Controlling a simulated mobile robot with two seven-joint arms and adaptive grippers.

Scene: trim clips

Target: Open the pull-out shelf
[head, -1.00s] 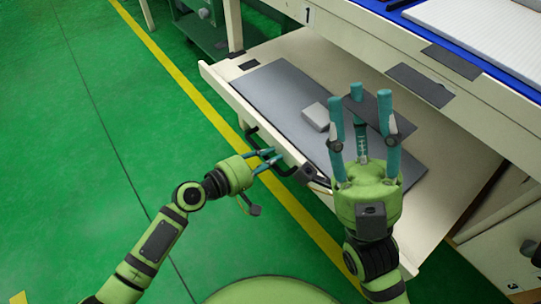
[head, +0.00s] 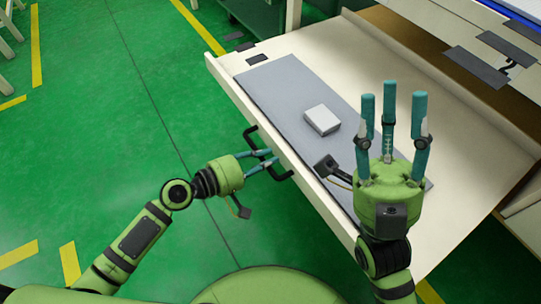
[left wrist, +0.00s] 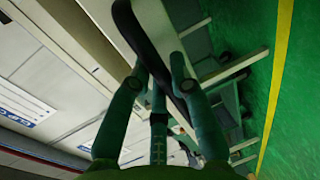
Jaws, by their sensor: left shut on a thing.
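The pull-out shelf (head: 310,58) is a cream tray, drawn well out from under the workbench. A black bar handle (head: 284,174) is on its front edge. My left gripper (head: 268,160) is shut on the handle, its teal fingers around the bar. In the left wrist view the black handle (left wrist: 140,35) passes between the fingers (left wrist: 158,78), which partly cover it. My right gripper (head: 392,108) is raised over the shelf's near part, its teal fingers apart with nothing between them.
A grey mat (head: 285,90) on the shelf carries a small pale box (head: 321,120). The workbench (head: 450,22) is at the upper right. Green floor (head: 120,120) is clear at left.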

